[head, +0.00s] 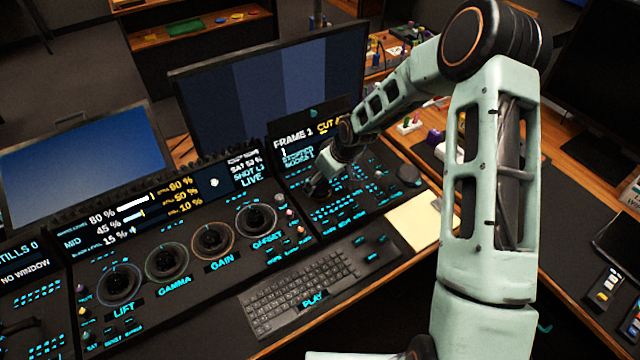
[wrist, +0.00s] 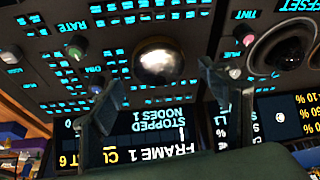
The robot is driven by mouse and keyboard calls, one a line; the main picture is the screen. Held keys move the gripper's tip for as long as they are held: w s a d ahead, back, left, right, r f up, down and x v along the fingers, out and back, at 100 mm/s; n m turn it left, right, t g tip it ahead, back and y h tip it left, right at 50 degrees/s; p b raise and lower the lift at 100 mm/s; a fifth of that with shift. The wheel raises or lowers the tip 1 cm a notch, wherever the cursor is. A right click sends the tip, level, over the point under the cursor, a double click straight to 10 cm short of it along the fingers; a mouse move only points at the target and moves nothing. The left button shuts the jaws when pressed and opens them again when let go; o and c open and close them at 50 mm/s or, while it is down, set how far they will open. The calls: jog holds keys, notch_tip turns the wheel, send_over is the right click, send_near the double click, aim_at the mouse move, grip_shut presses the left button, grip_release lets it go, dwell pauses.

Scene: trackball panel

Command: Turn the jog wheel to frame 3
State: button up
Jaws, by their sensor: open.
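The right-hand control panel (head: 345,215) has a small screen (head: 300,145) reading "FRAME 1". In the wrist view, the screen (wrist: 165,135) appears upside down with "FRAME 1", "STOPPED" and "NODES 1". A round silvery dome (wrist: 158,62) sits on the panel just beyond my fingertips; in the head view my gripper hides this spot. A dark round disc (head: 402,171) lies on the panel to the right of my gripper. I cannot tell which of these is the jog wheel. My gripper (head: 320,188) is over the panel, its fingers (wrist: 158,82) apart and empty.
Small knobs (wrist: 75,47) and lit buttons surround the dome. Trackballs in rings (head: 255,220) stand to the left on the neighbouring panel. A keyboard (head: 305,290) and a cream pad (head: 412,222) lie in front. A large monitor (head: 270,90) stands behind.

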aim_at(319, 187)
jog(key=shift+x, duration=1.7)
jog(key=shift+c, duration=0.3)
jog(key=c, duration=1.1)
jog(key=shift+f+b, duration=0.1)
jog(key=shift+b, duration=0.25)
